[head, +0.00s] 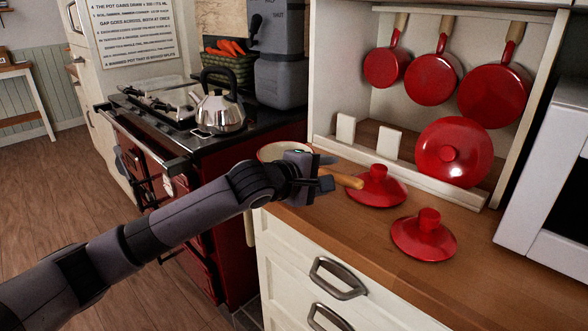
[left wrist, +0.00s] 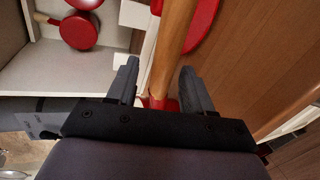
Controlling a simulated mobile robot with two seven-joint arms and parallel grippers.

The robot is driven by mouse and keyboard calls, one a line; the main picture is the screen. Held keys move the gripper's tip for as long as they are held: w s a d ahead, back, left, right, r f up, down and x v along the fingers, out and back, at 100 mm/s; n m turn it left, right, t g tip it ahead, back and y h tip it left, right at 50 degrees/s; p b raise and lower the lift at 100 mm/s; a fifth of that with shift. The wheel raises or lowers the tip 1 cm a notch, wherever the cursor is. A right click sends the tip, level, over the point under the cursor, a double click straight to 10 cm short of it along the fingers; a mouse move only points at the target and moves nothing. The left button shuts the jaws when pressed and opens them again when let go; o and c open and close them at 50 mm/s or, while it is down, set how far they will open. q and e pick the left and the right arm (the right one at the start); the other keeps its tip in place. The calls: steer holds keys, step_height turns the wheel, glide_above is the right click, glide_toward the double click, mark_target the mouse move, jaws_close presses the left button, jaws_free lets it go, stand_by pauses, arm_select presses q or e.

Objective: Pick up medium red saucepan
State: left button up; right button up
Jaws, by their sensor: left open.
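A saucepan with a cream inside and red rim (head: 277,151) stands on the wooden counter, mostly hidden behind my left gripper (head: 322,175). Its wooden handle (head: 346,181) points right, past the gripper. In the left wrist view the handle (left wrist: 174,45) runs between the two fingers of my open left gripper (left wrist: 158,78), with gaps at its sides. I cannot tell whether a finger touches it. A red part shows at the handle's lower end. Three red pans hang in the cabinet: a small one (head: 386,67), a middle one (head: 432,79) and a large one (head: 495,95). My right gripper is not in view.
Two red lids lie on the counter (head: 345,235), one by the handle (head: 377,187) and one nearer (head: 424,236). A larger lid (head: 454,152) leans in the rack. A kettle (head: 218,110) stands on the stove at left. A white appliance (head: 545,185) stands at right.

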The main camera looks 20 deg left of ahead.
arm_select(q)
steer(key=shift+x, duration=1.4)
jaws_close()
step_height(320, 180, up, 20)
steer(key=p, duration=0.1)
steer(key=shift+a+r, duration=0.1)
